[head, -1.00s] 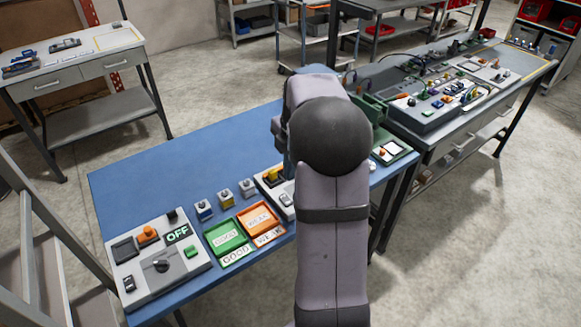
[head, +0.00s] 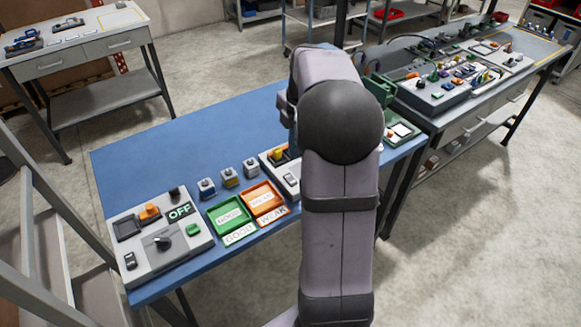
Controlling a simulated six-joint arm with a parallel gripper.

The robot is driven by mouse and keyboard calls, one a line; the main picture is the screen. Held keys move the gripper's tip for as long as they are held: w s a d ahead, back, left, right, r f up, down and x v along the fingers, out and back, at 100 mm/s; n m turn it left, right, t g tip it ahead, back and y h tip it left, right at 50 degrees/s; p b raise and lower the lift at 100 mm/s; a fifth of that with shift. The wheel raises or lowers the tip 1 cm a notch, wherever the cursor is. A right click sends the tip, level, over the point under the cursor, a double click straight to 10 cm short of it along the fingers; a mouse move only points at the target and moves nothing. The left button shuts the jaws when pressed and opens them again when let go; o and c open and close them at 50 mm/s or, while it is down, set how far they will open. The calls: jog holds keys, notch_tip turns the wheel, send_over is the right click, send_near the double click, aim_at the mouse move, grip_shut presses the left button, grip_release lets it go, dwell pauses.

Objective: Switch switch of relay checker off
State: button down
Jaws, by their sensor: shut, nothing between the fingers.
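A grey control box (head: 190,252) stands at the left end of the blue table. It has a dark knob, an orange part, a green button, a small dark rocker switch (head: 130,260) and a display reading OFF. No label shows which box is the relay checker, and the rocker positions are too small to read. My gripper is hidden behind my arm.
Three small blocks (head: 229,178) stand between the boxes. A green GOOD tray (head: 228,217) and an orange WEAK tray (head: 262,200) lie in front of them. The blue table (head: 160,150) is clear behind. A grey bench (head: 500,115) with several devices stands right.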

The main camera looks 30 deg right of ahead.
aim_at(288, 176)
jog(key=r+b, duration=0.1)
jog(key=w+b, duration=0.1)
jog(key=r+b, duration=0.1)
jog(key=shift+w+d+r, duration=0.15)
jog(key=shift+w+r, duration=0.1)
jog(key=shift+r, duration=0.1)
dwell(0.3)
jog(key=f+p, duration=0.1)
jog(key=f, duration=0.3)
jog(key=w+f, duration=0.1)
jog(key=f, duration=0.4)
jog(key=w+f+p, duration=0.1)
jog(key=f, duration=0.4)
jog(key=shift+p, duration=0.35)
jog(key=shift+r, duration=0.1)
